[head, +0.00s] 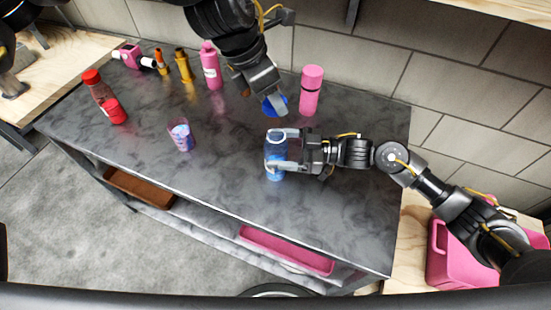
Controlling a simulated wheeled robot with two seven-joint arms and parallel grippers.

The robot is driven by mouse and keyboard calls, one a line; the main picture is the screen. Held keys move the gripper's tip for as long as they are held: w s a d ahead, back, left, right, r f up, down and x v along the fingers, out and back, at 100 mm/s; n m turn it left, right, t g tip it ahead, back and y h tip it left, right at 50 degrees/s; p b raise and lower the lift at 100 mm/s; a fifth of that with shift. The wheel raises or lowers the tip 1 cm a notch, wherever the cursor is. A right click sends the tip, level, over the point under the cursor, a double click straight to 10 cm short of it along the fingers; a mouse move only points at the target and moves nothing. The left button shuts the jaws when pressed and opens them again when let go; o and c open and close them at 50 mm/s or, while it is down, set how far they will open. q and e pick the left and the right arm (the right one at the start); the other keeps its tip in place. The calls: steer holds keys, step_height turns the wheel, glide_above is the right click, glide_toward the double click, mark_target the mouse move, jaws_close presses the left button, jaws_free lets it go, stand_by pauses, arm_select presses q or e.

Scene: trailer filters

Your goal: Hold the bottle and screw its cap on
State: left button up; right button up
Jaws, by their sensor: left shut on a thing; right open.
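A clear blue bottle (275,172) stands upright on the dark marbled table. My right gripper (277,151) reaches in from the right, with its open fingers on either side of the bottle; I cannot tell whether they touch it. My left gripper (270,98) comes down from the top and is shut on a blue cap (276,106). The cap is behind and above the bottle in the picture, apart from it. The fingers hide part of the cap, and the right fingers hide part of the bottle.
A pink bottle (311,90) stands close right of the cap. Another pink bottle (211,66), gold bottles (183,66), a red-capped bottle (104,98) and a patterned cup (181,135) stand to the left. The front right of the table (335,220) is clear.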

steer(key=shift+w+a, duration=0.1)
steer(key=shift+a, duration=1.25)
steer(key=c, duration=1.5)
arm_select(q)
glide_above(279, 129)
steer(key=a, duration=0.1)
steer(key=shift+s+f, duration=0.1)
steer(key=shift+f, duration=2.3)
arm_select(e)
steer(key=shift+o, duration=0.2)
arm_select(q)
steer(key=shift+f, duration=0.9)
steer(key=shift+f, duration=0.55)
